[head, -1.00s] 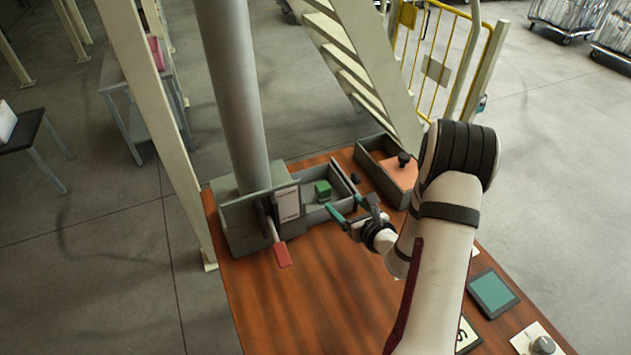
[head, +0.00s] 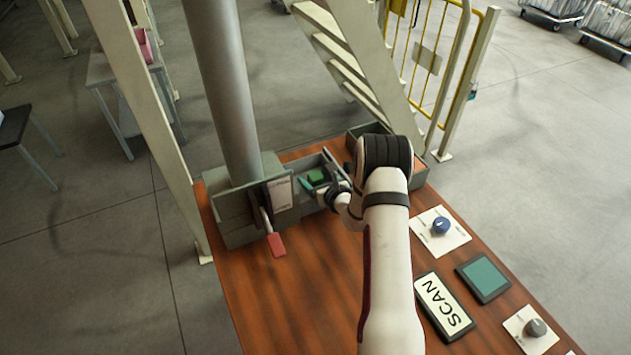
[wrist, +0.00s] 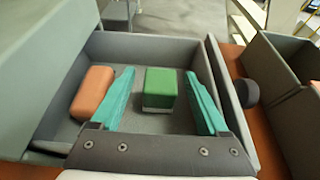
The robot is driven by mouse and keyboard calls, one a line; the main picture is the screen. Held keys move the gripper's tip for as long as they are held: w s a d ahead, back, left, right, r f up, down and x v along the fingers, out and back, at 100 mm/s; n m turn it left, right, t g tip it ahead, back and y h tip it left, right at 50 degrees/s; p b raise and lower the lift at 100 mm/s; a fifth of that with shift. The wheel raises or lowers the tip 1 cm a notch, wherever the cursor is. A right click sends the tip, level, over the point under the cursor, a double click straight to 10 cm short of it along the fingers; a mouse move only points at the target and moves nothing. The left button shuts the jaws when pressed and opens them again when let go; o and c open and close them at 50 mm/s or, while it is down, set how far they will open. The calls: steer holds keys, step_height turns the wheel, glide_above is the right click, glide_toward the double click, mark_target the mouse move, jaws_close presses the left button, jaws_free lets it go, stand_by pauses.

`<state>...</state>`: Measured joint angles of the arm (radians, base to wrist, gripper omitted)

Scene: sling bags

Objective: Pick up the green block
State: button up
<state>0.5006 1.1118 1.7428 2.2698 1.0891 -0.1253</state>
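The green block (wrist: 160,85) sits inside a grey open tray (wrist: 188,52), with a pale layer showing under its green part. The block also shows in the head view (head: 316,177), partly hidden by my gripper. My gripper (wrist: 160,90) is open, with one teal finger to the left of the block and one to the right. In the wrist view gaps show between the block and both fingers. How far the fingertips reach down beside it is hard to tell. In the head view my gripper (head: 320,186) is at the tray, with my arm hiding part of it.
An orange block (wrist: 92,91) lies in the tray left of my left finger. A grey box with a red-handled lever (head: 277,244) and column stands left of the tray. A second grey bin (wrist: 290,110) is to the right. The wooden table front (head: 310,300) is clear.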

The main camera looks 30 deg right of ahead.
jaws_close()
